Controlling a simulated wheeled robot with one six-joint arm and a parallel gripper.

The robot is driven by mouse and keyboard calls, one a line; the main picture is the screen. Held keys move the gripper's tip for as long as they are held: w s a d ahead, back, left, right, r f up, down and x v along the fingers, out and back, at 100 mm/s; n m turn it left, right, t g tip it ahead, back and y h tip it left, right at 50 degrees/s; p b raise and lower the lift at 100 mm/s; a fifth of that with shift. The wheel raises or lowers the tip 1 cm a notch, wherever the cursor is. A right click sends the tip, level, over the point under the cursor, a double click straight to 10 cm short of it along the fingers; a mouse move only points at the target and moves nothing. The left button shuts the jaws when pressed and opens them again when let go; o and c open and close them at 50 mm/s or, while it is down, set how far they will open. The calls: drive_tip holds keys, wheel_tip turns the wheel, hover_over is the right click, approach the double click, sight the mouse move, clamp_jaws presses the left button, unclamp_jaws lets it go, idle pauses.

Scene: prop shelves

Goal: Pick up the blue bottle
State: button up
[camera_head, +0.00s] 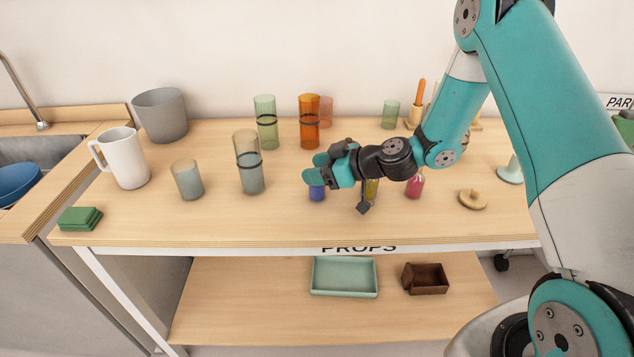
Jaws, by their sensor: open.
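A small blue bottle (317,193) stands on the wooden shelf top, near the middle. Its upper part is hidden behind my gripper. The bottle appears upright on the surface.
A yellowish bottle (371,190) and a pink bottle (415,185) stand right of the blue one, close under my arm. A grey-blue tumbler (249,165) stands to the left, an orange one (309,125) behind.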

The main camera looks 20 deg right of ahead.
clamp_jaws()
drive_tip(key=shift+f, duration=0.15)
idle(0.4)
wheel_tip(320, 180, up, 18)
drive_tip(key=shift+b, duration=0.45)
drive_tip(key=shift+w, duration=0.1)
